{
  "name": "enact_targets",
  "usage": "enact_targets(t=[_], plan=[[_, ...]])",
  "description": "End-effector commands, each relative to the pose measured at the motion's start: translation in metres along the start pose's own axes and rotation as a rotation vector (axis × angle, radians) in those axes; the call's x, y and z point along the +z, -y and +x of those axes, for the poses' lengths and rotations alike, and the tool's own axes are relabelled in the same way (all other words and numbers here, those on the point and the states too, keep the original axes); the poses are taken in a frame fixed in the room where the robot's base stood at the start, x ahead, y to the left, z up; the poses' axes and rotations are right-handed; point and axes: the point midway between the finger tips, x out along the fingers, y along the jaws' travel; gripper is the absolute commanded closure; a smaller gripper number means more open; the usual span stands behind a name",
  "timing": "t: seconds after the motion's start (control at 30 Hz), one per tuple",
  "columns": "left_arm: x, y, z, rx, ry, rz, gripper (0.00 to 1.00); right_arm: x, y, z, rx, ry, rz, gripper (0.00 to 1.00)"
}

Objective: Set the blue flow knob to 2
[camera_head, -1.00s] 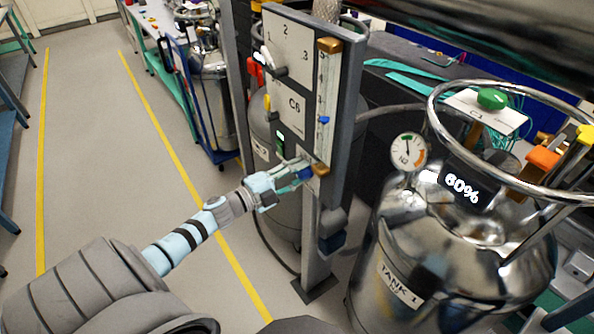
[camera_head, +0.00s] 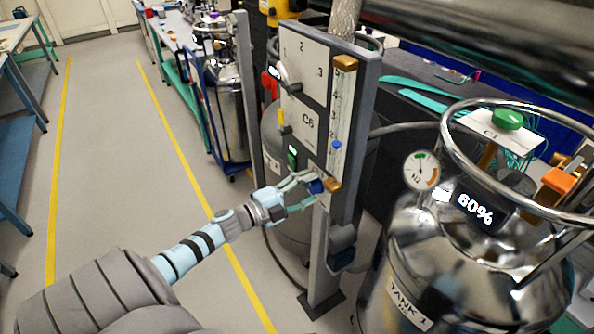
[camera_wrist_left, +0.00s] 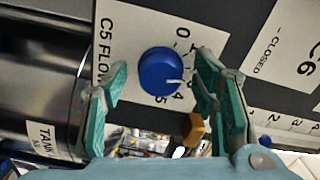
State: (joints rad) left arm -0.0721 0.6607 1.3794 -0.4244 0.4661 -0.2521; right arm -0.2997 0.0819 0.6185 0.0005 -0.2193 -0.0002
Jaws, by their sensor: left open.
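The blue flow knob (camera_wrist_left: 160,72) sits on a white C5 FLOW dial plate (camera_wrist_left: 140,35) in the left wrist view. Its white pointer points right, towards the dial's middle; 0, 1, 4 and 5 show, while the numerals between are hidden behind a finger. My left gripper (camera_wrist_left: 160,95) is open, with green fingers on either side of the knob and gaps to it in this view. In the head view the knob (camera_head: 316,187) is low on the panel, at the fingertips of my left gripper (camera_head: 303,190). My right gripper is not in view.
The flow scale (camera_head: 341,110) above the knob carries a blue marker (camera_head: 336,144) in its lower half. A white-handled selector (camera_head: 290,82) and a green switch (camera_head: 292,157) are on the same panel. Tank 1 (camera_head: 405,270) stands close on the right; the floor at left is clear.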

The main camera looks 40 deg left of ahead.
Motion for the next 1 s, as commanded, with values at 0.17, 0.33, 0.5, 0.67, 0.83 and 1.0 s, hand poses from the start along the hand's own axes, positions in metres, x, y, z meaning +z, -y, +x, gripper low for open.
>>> enact_targets(t=[0.17,0.33,0.5,0.67,0.83,1.0], plan=[[0.000,-0.002,-0.038,0.009,0.000,0.001,0.46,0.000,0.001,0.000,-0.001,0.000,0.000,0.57],[0.000,-0.003,-0.084,0.012,-0.001,0.000,0.46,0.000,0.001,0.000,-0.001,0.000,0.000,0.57],[0.000,-0.002,-0.111,0.006,-0.001,0.001,0.46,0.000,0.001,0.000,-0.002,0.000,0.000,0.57],[0.000,-0.001,-0.115,0.003,0.001,0.001,0.46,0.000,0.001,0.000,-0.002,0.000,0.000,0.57],[0.000,-0.001,-0.115,0.002,0.001,0.001,0.46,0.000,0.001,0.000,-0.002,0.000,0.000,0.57],[0.000,-0.001,-0.115,0.002,0.001,0.000,0.46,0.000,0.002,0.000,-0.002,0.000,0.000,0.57]])
